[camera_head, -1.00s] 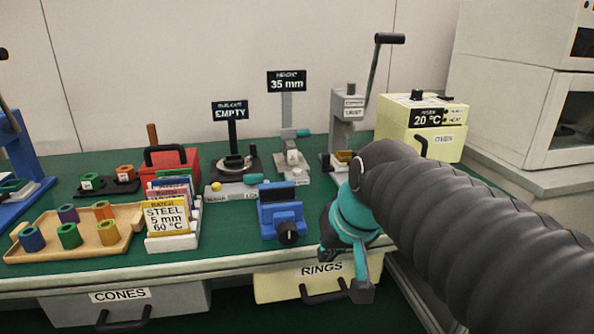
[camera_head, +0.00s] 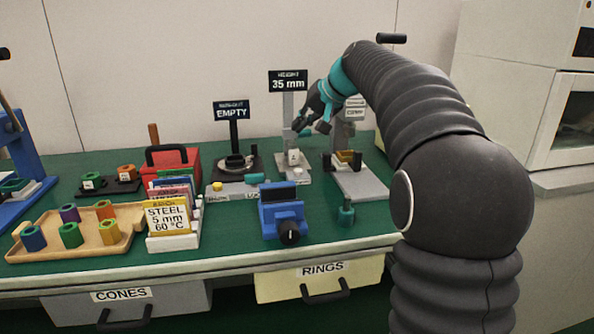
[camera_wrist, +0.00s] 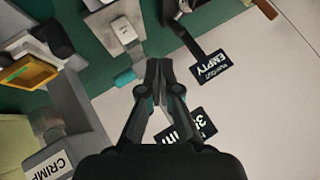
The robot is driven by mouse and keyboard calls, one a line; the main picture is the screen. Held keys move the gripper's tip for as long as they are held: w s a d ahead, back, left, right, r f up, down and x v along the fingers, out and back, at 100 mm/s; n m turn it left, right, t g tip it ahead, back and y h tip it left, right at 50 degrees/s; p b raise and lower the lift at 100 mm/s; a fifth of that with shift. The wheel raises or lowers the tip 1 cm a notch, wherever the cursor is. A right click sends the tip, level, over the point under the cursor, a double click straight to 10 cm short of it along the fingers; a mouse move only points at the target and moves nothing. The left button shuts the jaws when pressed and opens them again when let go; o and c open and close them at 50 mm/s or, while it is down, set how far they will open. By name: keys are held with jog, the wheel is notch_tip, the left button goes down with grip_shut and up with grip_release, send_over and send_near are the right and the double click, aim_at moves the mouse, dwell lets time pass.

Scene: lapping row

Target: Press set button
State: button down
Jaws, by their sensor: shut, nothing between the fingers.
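No button marked "SET" can be read in either view. The height stand (camera_head: 288,108), with its "35 mm" display (camera_head: 288,81), stands at the back of the bench. A teal knob or button on this stand shows in the wrist view (camera_wrist: 124,78), just left of my fingertips. My gripper (camera_head: 301,126) is beside the stand's post in the head view, and its fingers are together and empty. In the wrist view my gripper (camera_wrist: 158,64) points at the area beside the stand's base. I cannot tell whether it touches anything.
The crimp press (camera_head: 360,180) is to the right. A small teal piece (camera_head: 346,212) stands on the green bench.

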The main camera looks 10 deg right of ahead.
aim_at(300, 170)
jog(key=shift+f, duration=0.15)
notch_tip(300, 170, down, 8)
jog(key=b, duration=0.6)
jog(key=shift+f, duration=0.25)
jog(key=shift+f, duration=0.1)
dwell(1.3)
jog(key=shift+f, duration=0.35)
jog(key=shift+f+b, duration=0.55)
jog(key=shift+b, duration=0.1)
dwell(0.6)
jog(key=shift+r, duration=0.2)
jog(key=shift+r+p, duration=0.8)
jog(key=shift+r, duration=0.1)
